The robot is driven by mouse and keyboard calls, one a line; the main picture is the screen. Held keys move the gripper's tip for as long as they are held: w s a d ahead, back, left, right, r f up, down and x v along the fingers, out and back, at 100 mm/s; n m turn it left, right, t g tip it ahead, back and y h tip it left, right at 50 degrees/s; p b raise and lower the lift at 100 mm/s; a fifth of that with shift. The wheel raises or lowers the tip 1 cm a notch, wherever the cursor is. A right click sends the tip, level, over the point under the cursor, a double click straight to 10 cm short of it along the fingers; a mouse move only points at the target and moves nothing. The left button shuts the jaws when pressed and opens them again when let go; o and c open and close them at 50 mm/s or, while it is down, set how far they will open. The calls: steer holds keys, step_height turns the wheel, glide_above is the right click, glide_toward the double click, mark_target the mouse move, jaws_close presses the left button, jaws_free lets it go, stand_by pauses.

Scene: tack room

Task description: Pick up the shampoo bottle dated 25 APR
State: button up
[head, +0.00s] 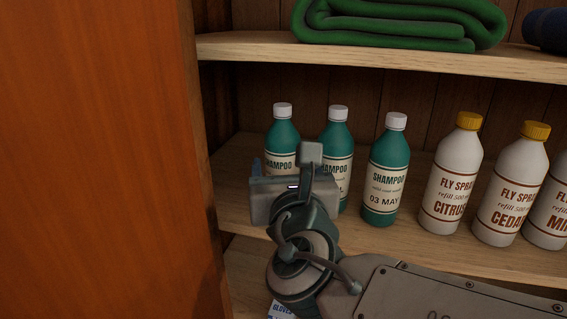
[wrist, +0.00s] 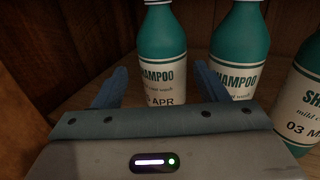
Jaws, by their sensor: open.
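Three teal shampoo bottles with white caps stand upright in a row on the shelf. The leftmost bottle (head: 283,135) also shows in the wrist view (wrist: 162,40); its label ends in APR, but the day number is partly hidden by my gripper. The middle bottle (head: 337,140) has its date hidden; it also shows in the wrist view (wrist: 240,45). The right bottle (head: 386,165) reads 03 MAY. My gripper (wrist: 160,72) is open and empty, with its blue fingers to either side of the leftmost bottle in the wrist view. I cannot tell how far the fingertips reach along it.
White fly spray bottles with yellow caps, CITRUS (head: 452,180) and CEDAR (head: 510,190) among them, stand to the right. An orange-brown wooden panel (head: 95,160) is close on the left. A folded green cloth (head: 400,25) lies on the upper shelf (head: 390,62).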

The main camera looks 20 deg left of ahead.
mark_target(284, 157)
steer(key=x, duration=0.2)
steer(key=shift+w+a, duration=0.15)
steer(key=shift+w, duration=0.25)
steer(key=shift+w+a+r+p, duration=0.2)
steer(key=shift+w+r+p, duration=0.05)
steer(key=shift+w+p, duration=0.2)
steer(key=shift+p+x, duration=0.65)
steer(key=shift+x, duration=1.5)
steer(key=shift+r, duration=0.1)
steer(key=c, duration=1.1)
steer(key=shift+r, duration=0.1)
